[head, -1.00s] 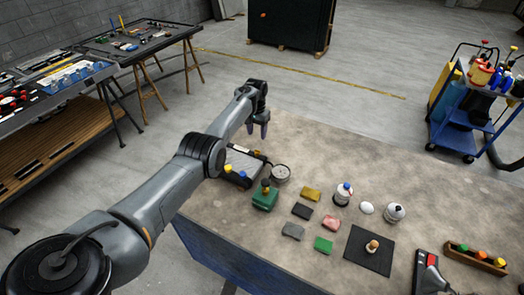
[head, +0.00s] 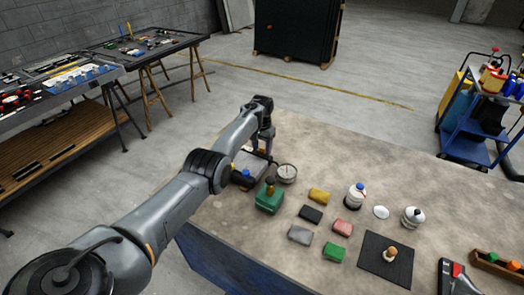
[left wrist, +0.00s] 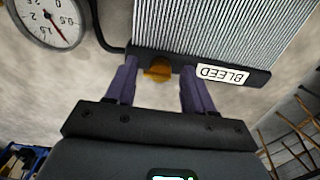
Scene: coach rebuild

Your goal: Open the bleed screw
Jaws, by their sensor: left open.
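The bleed screw (left wrist: 157,70) is an orange-brass knob on the black end rail of the finned radiator unit (left wrist: 205,30), beside a white label reading BLEED (left wrist: 222,75). In the left wrist view my left gripper (left wrist: 160,68) is open, with one purple finger on each side of the screw. Whether the fingers touch it I cannot tell. In the head view my left gripper (head: 265,143) is at the far end of the radiator unit (head: 247,172), where the screw is hard to make out. My right gripper is not in view.
A round dial gauge (head: 287,173) stands right of the radiator unit. Several coloured blocks, bottles and a black mat (head: 372,272) lie farther right on the workbench (head: 330,150).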

